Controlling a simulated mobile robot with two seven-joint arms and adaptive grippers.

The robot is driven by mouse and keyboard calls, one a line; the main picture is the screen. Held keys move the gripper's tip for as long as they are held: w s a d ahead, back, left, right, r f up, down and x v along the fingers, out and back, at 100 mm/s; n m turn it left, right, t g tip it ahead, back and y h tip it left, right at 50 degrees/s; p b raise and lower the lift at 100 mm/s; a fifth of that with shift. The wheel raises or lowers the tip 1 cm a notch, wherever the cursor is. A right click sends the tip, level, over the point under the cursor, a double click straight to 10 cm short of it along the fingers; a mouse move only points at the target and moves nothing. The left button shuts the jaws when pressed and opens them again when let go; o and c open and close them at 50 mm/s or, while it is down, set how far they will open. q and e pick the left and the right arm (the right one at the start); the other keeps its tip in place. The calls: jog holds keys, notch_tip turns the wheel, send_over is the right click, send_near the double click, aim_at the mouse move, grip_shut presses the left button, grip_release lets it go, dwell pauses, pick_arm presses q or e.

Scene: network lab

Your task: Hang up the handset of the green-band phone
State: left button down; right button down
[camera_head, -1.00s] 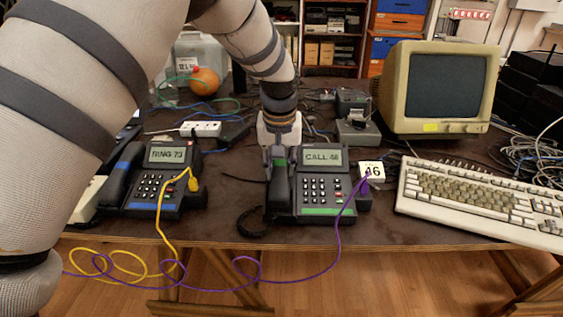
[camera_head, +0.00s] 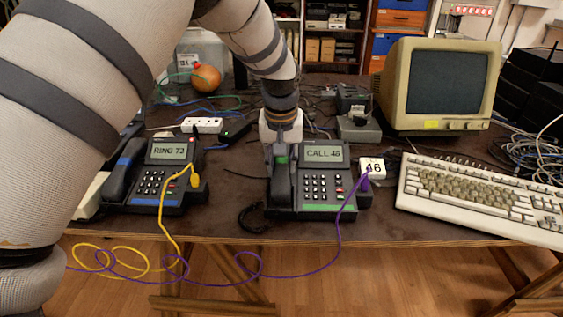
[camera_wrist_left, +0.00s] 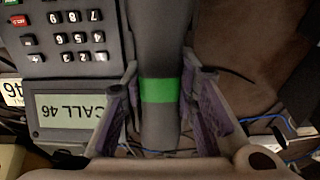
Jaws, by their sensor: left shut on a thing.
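The green-band phone (camera_head: 326,209) is a dark desk phone with a green strip; its screen reads CALL 46. Its dark handset (camera_head: 282,188) lies lengthwise along the left side of the body, over the cradle. I cannot tell whether it is fully seated. My left gripper (camera_head: 281,143) comes down from above onto the upper part of the handset. In the left wrist view, the gripper's purple-padded fingers (camera_wrist_left: 163,97) are shut around the handset (camera_wrist_left: 160,125) near its green band. My right gripper is not in view.
A blue-band phone (camera_head: 157,199) reading RING 73 stands to the left. A cream keyboard (camera_head: 480,195) and an old monitor (camera_head: 445,85) are on the right. Yellow and purple cables hang over the table's front edge (camera_head: 300,238). A white 46 tag (camera_head: 372,165) stands beside the phone.

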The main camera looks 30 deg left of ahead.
pick_arm(q)
jog(key=shift+w+a+f, duration=0.1)
jog(key=shift+f, duration=0.6)
jog(key=c, duration=1.2)
grip_release()
jog(key=v, duration=1.2)
